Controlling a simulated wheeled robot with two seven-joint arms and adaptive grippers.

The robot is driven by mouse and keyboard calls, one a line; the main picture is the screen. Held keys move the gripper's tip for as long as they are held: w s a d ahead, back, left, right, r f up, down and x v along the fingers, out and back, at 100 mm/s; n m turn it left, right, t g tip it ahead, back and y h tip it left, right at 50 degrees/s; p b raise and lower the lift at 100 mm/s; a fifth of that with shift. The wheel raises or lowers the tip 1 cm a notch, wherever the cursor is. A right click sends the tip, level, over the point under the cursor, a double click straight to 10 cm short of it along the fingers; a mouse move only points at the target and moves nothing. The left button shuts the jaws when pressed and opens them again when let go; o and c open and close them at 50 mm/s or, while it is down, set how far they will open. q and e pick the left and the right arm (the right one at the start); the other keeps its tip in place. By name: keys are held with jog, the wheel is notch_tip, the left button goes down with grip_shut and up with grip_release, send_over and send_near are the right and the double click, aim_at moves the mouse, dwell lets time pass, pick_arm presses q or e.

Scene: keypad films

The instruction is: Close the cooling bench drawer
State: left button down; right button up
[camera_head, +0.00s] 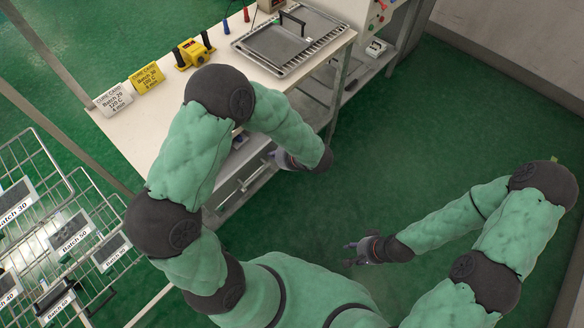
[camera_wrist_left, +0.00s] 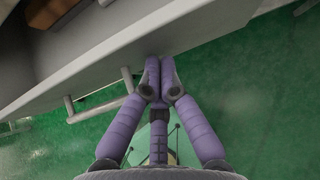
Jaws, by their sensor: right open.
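The cooling bench (camera_head: 150,125) stands at the upper left with a pale top. Its drawer (camera_head: 240,185) is below the top, and its grey front with a bar handle (camera_wrist_left: 95,106) fills the upper left of the left wrist view. The drawer looks partly open, with a brown item (camera_wrist_left: 50,10) behind the front panel. My left gripper (camera_wrist_left: 160,62) has its purple fingertips together and empty, at the drawer front to the right of the handle; whether they touch is unclear. In the head view it is partly hidden by my arm. My right gripper (camera_head: 350,254) is open and empty over the floor.
A wire rack (camera_head: 60,240) with batch labels stands at the lower left. Green floor (camera_head: 420,120) is clear to the right.

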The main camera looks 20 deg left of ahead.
aim_at(268, 146)
pick_arm(q)
jog(key=w+a, duration=0.1)
jog(key=a, duration=0.2)
jog(key=w+a, duration=0.1)
jog(key=a, duration=0.1)
jog(key=w+a, duration=0.1)
jog(key=a, duration=0.2)
jog(key=shift+w+a+b, duration=0.1)
jog(key=shift+a+b, duration=0.25)
jog(key=shift+b, duration=0.05)
pick_arm(e)
jog(key=shift+f, duration=0.45)
pick_arm(q)
jog(key=shift+d, duration=0.1)
